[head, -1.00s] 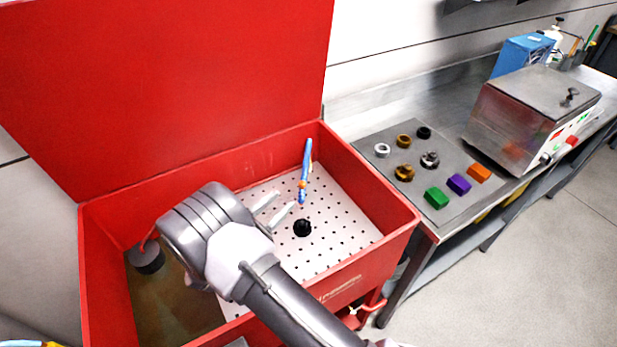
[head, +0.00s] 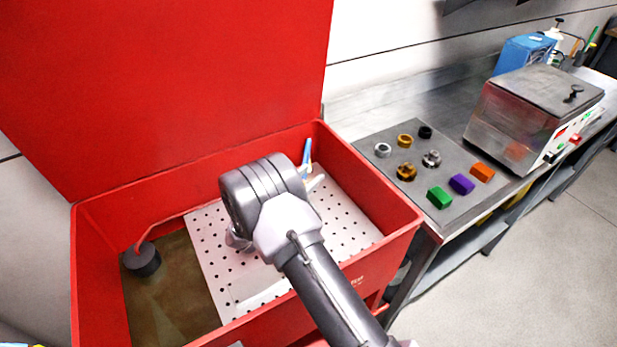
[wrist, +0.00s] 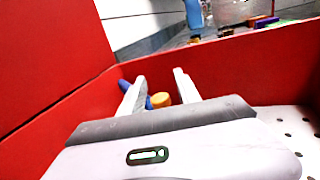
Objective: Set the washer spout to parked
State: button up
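The washer spout is a thin blue tube (head: 307,152) at the back right of the red washer's basin (head: 390,215); my arm hides its lower part in the head view. In the wrist view, an orange-yellow piece of the spout (wrist: 161,99) shows between my fingers, with blue parts beside and behind the left finger. My gripper (wrist: 162,82) is open, its fingers apart on either side of that piece. I cannot tell whether either finger touches it.
The red lid (head: 170,80) stands open behind the basin. A perforated white plate (head: 215,255) covers the right part; a dark round float-like piece (head: 141,259) sits at left. The steel bench (head: 450,120) at right holds rings, coloured blocks and a steel box (head: 535,110).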

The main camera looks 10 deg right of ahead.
grip_shut()
dwell(1.2)
